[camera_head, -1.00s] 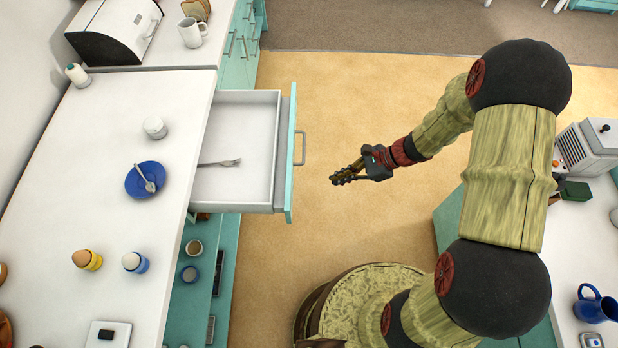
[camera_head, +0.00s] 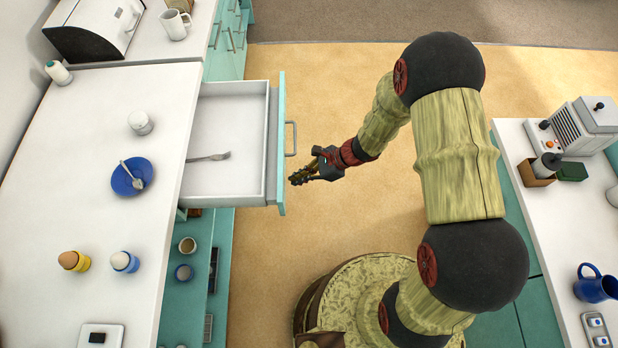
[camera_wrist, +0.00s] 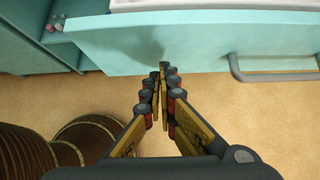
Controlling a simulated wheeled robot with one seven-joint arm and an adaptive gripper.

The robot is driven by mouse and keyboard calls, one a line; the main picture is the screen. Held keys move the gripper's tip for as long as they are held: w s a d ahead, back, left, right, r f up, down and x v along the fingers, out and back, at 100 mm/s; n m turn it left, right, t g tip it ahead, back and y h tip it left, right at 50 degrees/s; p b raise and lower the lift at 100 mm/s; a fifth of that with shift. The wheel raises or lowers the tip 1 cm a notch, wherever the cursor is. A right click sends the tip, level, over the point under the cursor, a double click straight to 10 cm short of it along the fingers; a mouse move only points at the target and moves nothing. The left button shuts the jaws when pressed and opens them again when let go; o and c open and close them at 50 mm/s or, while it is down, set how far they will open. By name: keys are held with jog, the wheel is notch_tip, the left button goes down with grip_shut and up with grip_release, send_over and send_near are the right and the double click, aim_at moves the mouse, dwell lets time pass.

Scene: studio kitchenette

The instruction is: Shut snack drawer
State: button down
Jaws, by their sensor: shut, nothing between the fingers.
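The snack drawer (camera_head: 225,178) stands pulled out from the left counter, with a white inside and a teal front (camera_head: 280,150). A fork (camera_head: 208,157) lies in it. The drawer's grey bar handle (camera_head: 290,138) is on the front's outer face. My gripper (camera_head: 297,179) is shut and empty, just right of the drawer front and below the handle in the head view. In the wrist view my fingertips (camera_wrist: 163,72) point at the teal front (camera_wrist: 190,38), with the handle (camera_wrist: 270,72) to their right. Whether they touch the front I cannot tell.
The left counter (camera_head: 75,200) holds a blue plate (camera_head: 132,177) with a spoon, a white jar and two egg cups. Open shelves with cups (camera_head: 187,245) lie below the drawer. The floor (camera_head: 330,100) around my gripper is clear. Another counter stands at right.

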jog(key=shift+a, duration=0.35)
jog(key=a+b, duration=0.1)
jog(key=a, duration=0.9)
jog(key=a+b, duration=0.2)
jog(key=a, duration=0.9)
jog(key=w+a+b, duration=0.1)
jog(key=a, duration=0.9)
jog(key=shift+a, duration=0.15)
jog(key=shift+w+a, duration=0.1)
jog(key=shift+a, duration=0.6)
jog(key=shift+r, duration=0.1)
